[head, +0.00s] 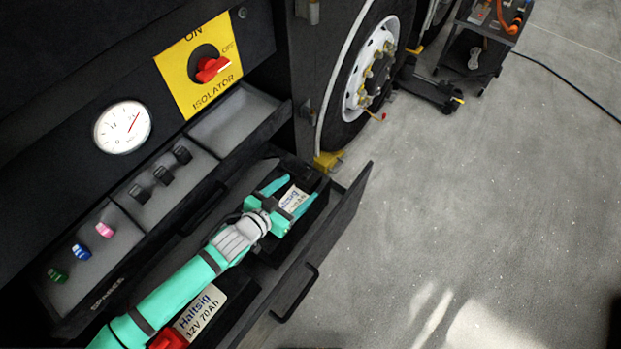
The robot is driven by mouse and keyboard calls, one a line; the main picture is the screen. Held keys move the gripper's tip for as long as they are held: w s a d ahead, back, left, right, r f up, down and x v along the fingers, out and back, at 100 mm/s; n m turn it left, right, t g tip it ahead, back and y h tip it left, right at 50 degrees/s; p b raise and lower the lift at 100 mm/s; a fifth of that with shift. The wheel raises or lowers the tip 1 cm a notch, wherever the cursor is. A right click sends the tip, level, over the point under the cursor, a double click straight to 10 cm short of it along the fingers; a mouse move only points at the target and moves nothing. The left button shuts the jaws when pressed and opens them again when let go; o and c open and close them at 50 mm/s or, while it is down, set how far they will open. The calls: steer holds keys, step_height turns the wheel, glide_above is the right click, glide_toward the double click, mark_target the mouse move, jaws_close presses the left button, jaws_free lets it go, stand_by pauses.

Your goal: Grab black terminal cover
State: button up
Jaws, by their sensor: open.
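My teal gripper (297,193) is open over the far battery in the pulled-out drawer, with the battery's white label (292,199) showing between its fingers. A dark block at the far end of this battery (311,178) may be the black terminal cover. It lies just beyond the fingertips, and its outline is hard to tell from the dark drawer. A red terminal cover (168,338) sits by the near battery's label (201,312), partly behind my arm. My gripper holds nothing that I can see.
The open drawer (340,215) has a raised front wall and a handle (296,292). Above it, a spares tray (115,215) holds several small black pieces (161,175) and coloured fuses (81,251). A wheel (370,80) stands beyond.

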mark_target(303, 183)
steer(key=shift+x, duration=3.75)
steer(key=shift+a+f, duration=0.1)
steer(key=shift+a, duration=0.1)
steer(key=c, duration=1.1)
